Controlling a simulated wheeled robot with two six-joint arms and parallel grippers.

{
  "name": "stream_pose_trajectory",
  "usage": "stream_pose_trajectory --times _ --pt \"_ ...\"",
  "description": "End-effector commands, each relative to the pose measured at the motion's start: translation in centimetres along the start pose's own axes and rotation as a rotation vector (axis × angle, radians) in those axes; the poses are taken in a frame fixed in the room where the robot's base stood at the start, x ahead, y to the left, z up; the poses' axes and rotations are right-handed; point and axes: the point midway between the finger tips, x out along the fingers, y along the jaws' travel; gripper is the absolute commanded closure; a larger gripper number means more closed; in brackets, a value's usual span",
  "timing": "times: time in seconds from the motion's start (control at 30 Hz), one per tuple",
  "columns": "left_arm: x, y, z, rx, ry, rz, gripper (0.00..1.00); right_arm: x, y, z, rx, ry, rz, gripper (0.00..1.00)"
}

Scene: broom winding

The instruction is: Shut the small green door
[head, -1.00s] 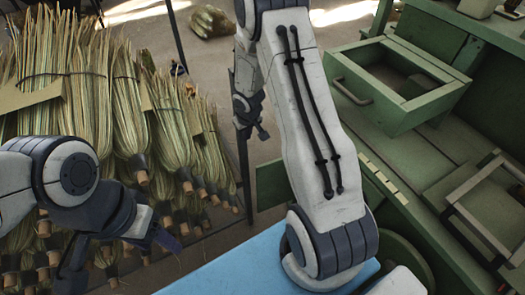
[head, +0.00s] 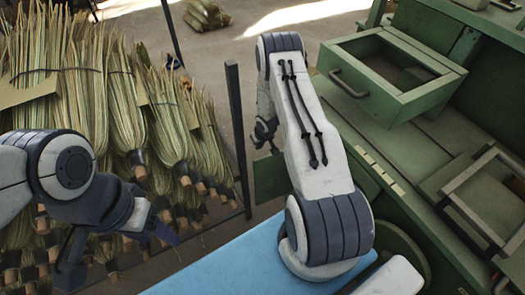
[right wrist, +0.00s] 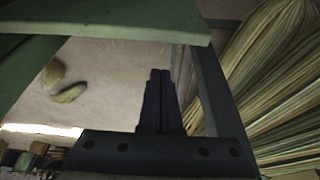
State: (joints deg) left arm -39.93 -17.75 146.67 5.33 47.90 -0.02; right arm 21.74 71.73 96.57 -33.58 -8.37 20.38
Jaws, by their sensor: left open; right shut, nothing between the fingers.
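The small green door (head: 269,177) shows in the head view as a flat panel standing out from the left side of the green bench (head: 385,190), so it is open. My right arm hides part of it and its hinge side. My right gripper (head: 265,134) is just above and beyond the door's top edge; I cannot tell whether it touches. In the right wrist view its fingers (right wrist: 159,76) are together and empty, below a green board (right wrist: 110,22) that may be the door or the bench. My left gripper (head: 118,250) is open and empty, at the lower left by the brooms.
Hanging brooms (head: 125,110) fill the left, beside a dark metal post (head: 238,130). An open green drawer (head: 390,75) juts out at upper right. A wooden frame (head: 485,205) lies on the bench. A blue surface (head: 225,265) is at the front.

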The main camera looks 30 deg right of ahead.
Motion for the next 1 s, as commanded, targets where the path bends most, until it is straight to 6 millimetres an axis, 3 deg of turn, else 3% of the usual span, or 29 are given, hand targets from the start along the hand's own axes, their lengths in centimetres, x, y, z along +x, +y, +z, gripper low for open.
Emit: stream_pose_trajectory --times 0.3,1.0 --pt "-0.3 0.0 0.0 0.000 0.000 0.000 0.40 -1.0 0.0 2.5 0.001 0.000 0.002 1.00" --pt "-0.5 0.0 0.0 0.000 0.000 0.000 0.40 -1.4 0.1 3.7 -0.041 0.001 -0.012 1.00"
